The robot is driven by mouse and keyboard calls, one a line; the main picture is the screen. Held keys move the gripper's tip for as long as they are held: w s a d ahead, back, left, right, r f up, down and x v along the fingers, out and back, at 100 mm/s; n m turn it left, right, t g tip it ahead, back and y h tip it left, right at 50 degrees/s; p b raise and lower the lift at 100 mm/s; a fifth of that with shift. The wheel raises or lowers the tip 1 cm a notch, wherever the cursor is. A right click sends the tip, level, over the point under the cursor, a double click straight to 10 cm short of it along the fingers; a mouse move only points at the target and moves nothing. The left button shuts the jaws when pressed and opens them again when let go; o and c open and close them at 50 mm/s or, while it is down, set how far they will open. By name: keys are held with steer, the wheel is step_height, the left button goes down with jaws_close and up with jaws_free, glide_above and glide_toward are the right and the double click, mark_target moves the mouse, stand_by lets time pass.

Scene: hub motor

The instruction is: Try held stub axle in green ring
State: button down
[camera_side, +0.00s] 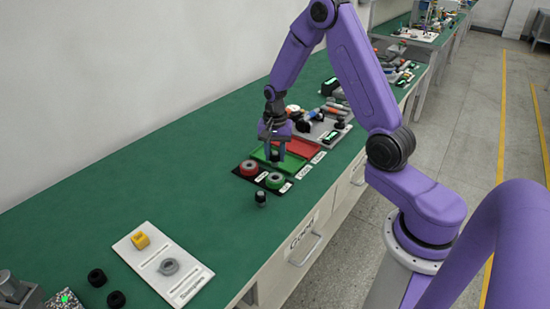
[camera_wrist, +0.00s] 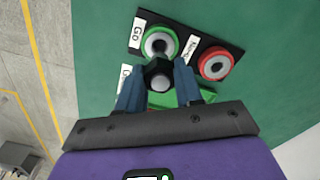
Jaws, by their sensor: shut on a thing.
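My gripper (camera_wrist: 158,84) is shut on a dark stub axle (camera_wrist: 158,80), held between its blue fingertips. The green ring (camera_wrist: 148,47), with a pale grey inside, lies on a black board beside the GO label in the wrist view. There the axle's end overlaps the ring's near edge, so contact cannot be told. In the side view my gripper (camera_side: 275,150) is above the board, and the green ring (camera_side: 274,182) lies below it with a visible gap. The axle is mostly hidden between the fingers there.
The red ring (camera_side: 249,168) sits beside the green one on the same board. Green (camera_side: 284,163) and red (camera_side: 300,147) trays lie behind. A small black piece (camera_side: 261,199) stands in front of the board. A white plate (camera_side: 190,283) lies front left.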

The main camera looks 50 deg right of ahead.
mark_target(275, 166)
steer(key=shift+f, duration=2)
steer(key=shift+f, duration=0.55)
stand_by(1.8)
steer(key=shift+r, duration=0.8)
stand_by(0.4)
steer(key=shift+r, duration=1.9)
